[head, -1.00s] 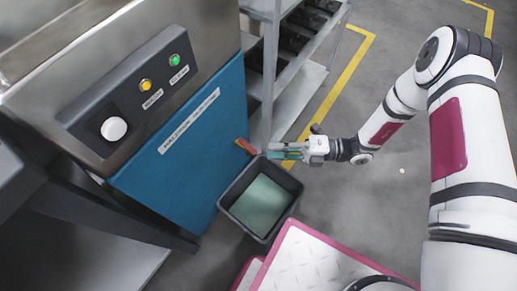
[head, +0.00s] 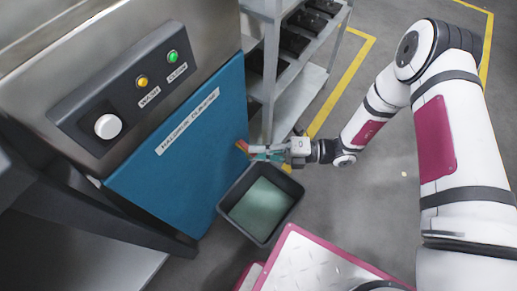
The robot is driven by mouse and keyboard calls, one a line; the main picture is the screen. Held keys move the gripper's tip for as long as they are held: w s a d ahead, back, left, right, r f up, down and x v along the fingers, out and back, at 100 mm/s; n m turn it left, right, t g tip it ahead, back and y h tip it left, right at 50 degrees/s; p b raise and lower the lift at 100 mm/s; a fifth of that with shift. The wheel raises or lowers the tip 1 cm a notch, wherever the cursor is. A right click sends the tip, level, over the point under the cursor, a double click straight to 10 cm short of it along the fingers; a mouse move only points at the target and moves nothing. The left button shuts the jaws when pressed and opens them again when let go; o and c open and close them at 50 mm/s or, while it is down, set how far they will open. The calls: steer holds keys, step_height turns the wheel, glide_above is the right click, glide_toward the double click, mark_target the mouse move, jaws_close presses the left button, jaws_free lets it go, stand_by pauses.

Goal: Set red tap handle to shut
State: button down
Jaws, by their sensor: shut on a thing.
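The red tap handle (head: 242,146) sticks out at the right edge of the blue panel, above a dark bin. Only a short part of it shows, slanting down to the right. My gripper (head: 254,152) reaches in from the right, with its fingers at the handle. It is shut on the red tap handle, and the fingers hide the handle's right end. The tap body behind it cannot be made out.
The dark bin (head: 226,204) with greenish contents stands on the floor below my gripper. The blue panel (head: 180,185) belongs to a steel machine with a white knob (head: 108,127). A grey shelf rack (head: 268,95) stands close behind. Floor to the right is clear.

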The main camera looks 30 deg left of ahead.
steer(key=m+t+p, duration=0.1)
steer(key=t, duration=0.1)
steer(key=s+m+t+y+p, duration=0.1)
steer(key=t+p, duration=0.1)
steer(key=s+m+t+y+p, duration=0.1)
steer(key=m+t, duration=0.1)
steer(key=shift+a+r, duration=0.1)
steer(key=shift+r, duration=0.1)
steer(key=s+a+m+t+h+p, duration=0.1)
steer(key=m+t, duration=0.1)
steer(key=t, duration=0.2)
steer(key=s+a+m+t+h+p, duration=0.1)
steer(key=m+t, duration=0.2)
steer(key=t, duration=0.1)
steer(key=s+m+t+p, duration=0.1)
steer(key=m+t, duration=0.2)
steer(key=t, duration=0.1)
steer(key=shift+s+a+f+t+h, duration=0.1)
steer(key=shift+a+f+t+h, duration=0.2)
steer(key=shift+a+f+h, duration=0.1)
steer(key=shift+s+a+r+m+t+h+b, duration=0.1)
steer(key=shift+a+m+t+h+b, duration=0.1)
steer(key=shift+m+t+h+b, duration=0.3)
steer(key=shift+a+m+t+h+b, duration=0.15)
steer(key=shift+m+t+h+b, duration=0.15)
steer(key=shift+m+t+b, duration=0.35)
steer(key=c, duration=2.1)
jaws_free()
steer(key=shift+r, duration=0.1)
